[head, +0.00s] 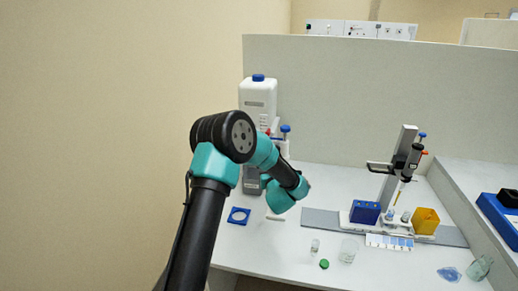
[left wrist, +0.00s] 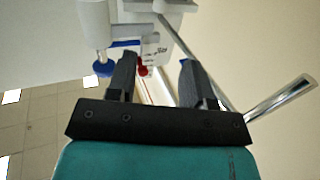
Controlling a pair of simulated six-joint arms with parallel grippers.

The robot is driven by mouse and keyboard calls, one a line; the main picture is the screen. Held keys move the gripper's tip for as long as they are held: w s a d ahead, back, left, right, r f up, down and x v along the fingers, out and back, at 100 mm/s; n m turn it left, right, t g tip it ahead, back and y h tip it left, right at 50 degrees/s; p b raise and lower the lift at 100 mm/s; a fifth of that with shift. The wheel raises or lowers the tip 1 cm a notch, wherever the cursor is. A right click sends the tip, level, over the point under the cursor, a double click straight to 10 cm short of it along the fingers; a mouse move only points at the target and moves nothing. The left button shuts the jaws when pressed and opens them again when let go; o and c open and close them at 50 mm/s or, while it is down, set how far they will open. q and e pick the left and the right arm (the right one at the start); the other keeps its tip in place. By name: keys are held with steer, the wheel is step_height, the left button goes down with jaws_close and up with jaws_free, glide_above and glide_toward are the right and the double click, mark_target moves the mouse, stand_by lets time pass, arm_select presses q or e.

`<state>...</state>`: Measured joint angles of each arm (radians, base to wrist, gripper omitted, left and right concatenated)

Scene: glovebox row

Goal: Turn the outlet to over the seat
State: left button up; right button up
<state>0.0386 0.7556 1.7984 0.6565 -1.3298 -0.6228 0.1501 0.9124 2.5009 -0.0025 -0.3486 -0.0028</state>
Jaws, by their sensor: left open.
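A dispenser (head: 285,140) with blue knobs and a red part stands at the back left, mostly hidden behind my left arm. In the left wrist view its white body (left wrist: 150,12), blue knob (left wrist: 103,68) and red part (left wrist: 143,70) lie beyond the fingers. A shiny metal tube (left wrist: 285,97) is right of the gripper; I cannot tell whether it is the outlet. A blue square holder with a white ring (head: 238,215), perhaps the seat, lies on the bench. My left gripper (left wrist: 155,75) is open, with no clear hold on anything. The head view hides its fingers. My right gripper is not seen.
A white bottle with a blue cap (head: 258,98) stands behind my left arm. A pipette stand (head: 395,165) with a blue box (head: 364,212) and yellow box (head: 426,220) is at right. A small vial (head: 315,246), green cap (head: 324,264) and glass beaker (head: 348,250) are in front.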

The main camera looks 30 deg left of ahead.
arm_select(q)
steer(key=shift+w, duration=0.1)
steer(key=x, duration=1.7)
steer(key=shift+a, duration=0.15)
jaws_close()
stand_by(0.3)
